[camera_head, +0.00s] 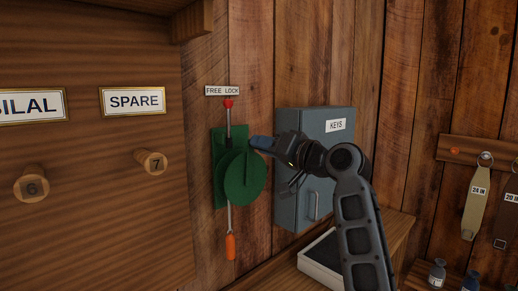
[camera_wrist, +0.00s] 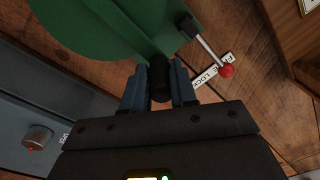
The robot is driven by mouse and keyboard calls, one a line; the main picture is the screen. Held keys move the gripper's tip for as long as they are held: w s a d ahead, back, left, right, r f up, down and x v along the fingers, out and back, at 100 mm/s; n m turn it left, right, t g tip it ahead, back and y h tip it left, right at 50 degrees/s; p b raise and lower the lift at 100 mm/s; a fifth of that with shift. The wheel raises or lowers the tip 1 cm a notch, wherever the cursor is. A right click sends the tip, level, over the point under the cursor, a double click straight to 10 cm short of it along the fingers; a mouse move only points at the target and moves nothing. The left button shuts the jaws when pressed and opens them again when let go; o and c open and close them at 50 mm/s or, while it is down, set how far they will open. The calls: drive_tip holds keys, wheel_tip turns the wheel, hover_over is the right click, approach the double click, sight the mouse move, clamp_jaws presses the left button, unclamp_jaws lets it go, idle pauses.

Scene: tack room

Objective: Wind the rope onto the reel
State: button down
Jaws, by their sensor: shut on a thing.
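The reel (camera_head: 240,178) is a green disc on a green plate fixed to the plank wall, and its edge shows in the wrist view (camera_wrist: 105,25). My gripper (camera_head: 262,143) is at the disc's upper right edge. In the wrist view its blue fingers are shut on the black crank handle (camera_wrist: 160,82) of the reel. A lever with a red knob (camera_head: 228,103) points up under the FREE LOCK label (camera_head: 222,90); I cannot tell its setting for sure. A thin grey line hangs below the reel to an orange end piece (camera_head: 230,246). Any rope wound on the reel is hidden.
A grey key cabinet (camera_head: 290,165) stands close right of the reel, behind my arm. A wooden board with round pegs (camera_head: 151,161) is at the left. A tray (camera_head: 320,262) is on the bench below. Straps (camera_head: 476,205) hang at the right.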

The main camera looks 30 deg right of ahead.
drive_tip(key=shift+w+d+f, duration=0.2)
drive_tip(key=shift+d+f, duration=0.1)
drive_tip(key=shift+d, duration=0.4)
drive_tip(key=shift+f, duration=0.1)
drive_tip(key=c, duration=0.9)
unclamp_jaws()
drive_tip(key=shift+b+v, duration=0.95)
drive_tip(key=shift+v, duration=2.95)
